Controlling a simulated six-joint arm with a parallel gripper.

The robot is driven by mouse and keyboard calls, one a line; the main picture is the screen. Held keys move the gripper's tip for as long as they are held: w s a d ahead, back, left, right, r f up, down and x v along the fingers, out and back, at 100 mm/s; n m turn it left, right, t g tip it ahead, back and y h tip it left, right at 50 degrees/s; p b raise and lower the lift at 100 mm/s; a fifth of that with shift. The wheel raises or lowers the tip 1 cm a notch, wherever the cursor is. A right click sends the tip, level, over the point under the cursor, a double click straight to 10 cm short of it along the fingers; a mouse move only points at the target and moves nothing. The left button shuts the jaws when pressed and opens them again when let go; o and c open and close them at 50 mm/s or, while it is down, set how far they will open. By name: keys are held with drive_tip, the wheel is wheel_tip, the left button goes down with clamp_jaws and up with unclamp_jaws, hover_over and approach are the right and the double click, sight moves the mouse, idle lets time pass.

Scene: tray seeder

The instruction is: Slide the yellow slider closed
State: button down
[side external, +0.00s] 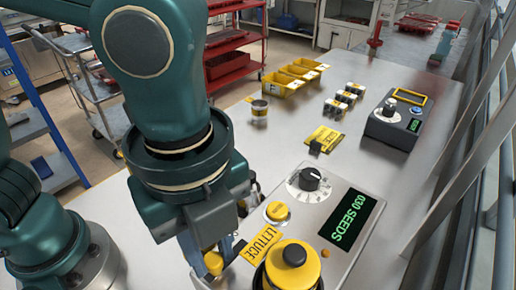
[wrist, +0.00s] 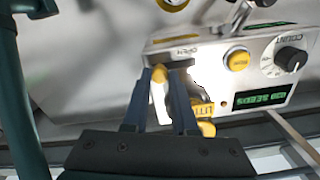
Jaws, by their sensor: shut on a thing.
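The yellow slider shows as a small yellow knob (side external: 213,263) at the left edge of the seeder in the side view. It also shows as a yellow knob (wrist: 158,74) in the wrist view. My gripper (wrist: 162,76) has its two dark fingers on either side of this knob and is shut on it. In the side view my gripper (side external: 212,252) reaches down beside the seeder, and the wrist partly hides the fingers. The slider's track is mostly hidden by the fingers. A dark slot (wrist: 181,64) shows by the right fingertip.
The seeder panel (side external: 328,235) carries a black dial, a yellow button and a green "030 SEEDS" display. Yellow bins (side external: 283,84) and a grey control box (side external: 393,121) stand farther back.

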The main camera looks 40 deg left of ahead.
sight(210, 261)
drive_tip(key=shift+s, duration=0.25)
drive_tip(key=c, duration=0.7)
unclamp_jaws()
drive_tip(key=shift+r, duration=2.6)
drive_tip(key=shift+w, duration=0.1)
